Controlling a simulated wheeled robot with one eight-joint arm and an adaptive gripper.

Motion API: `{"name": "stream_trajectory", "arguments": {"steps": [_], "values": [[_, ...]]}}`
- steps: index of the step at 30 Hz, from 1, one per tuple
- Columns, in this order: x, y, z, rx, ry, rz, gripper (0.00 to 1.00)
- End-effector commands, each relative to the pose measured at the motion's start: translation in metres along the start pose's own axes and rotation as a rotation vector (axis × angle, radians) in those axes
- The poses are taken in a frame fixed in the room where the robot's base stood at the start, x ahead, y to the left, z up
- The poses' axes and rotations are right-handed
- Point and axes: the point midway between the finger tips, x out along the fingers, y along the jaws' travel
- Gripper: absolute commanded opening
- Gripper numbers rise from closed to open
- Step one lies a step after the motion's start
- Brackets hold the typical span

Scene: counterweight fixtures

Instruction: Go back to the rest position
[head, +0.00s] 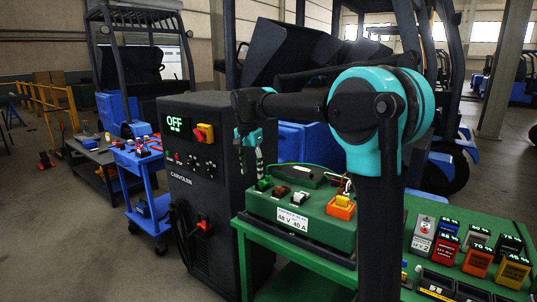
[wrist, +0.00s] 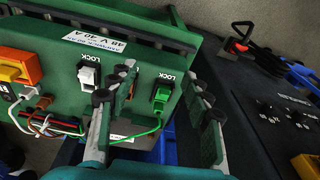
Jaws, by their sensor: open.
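My gripper (head: 250,155) hangs at the end of my bent teal and black arm, in front of the black cabinet and near the left end of the green charger box (head: 310,222). In the wrist view my gripper (wrist: 158,77) has its two grey fingers spread apart with nothing held between them. Beyond the fingers is the face of the green box (wrist: 130,30), labelled 48 V 40 A. It carries a white connector (wrist: 89,76), a green connector (wrist: 161,97) with a green wire, and an orange switch (wrist: 18,72). Whether the fingers touch the box cannot be told.
The black cabinet (head: 203,190) shows OFF and stands left of the green table (head: 300,262). Battery-like blocks (head: 478,260) with percentage displays sit at the right. A blue cart (head: 140,160) and forklifts stand behind. Some open floor shows at the lower left.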

Motion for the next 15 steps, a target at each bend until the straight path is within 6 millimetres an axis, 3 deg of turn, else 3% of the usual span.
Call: {"name": "stream_trajectory", "arguments": {"steps": [8, 11, 15], "values": [[0.037, 0.063, -0.005, -0.088, 0.016, -0.039, 0.49], [0.058, 0.099, -0.003, -0.136, 0.030, -0.057, 0.49], [0.098, 0.168, 0.011, -0.229, 0.064, -0.088, 0.49]]}}
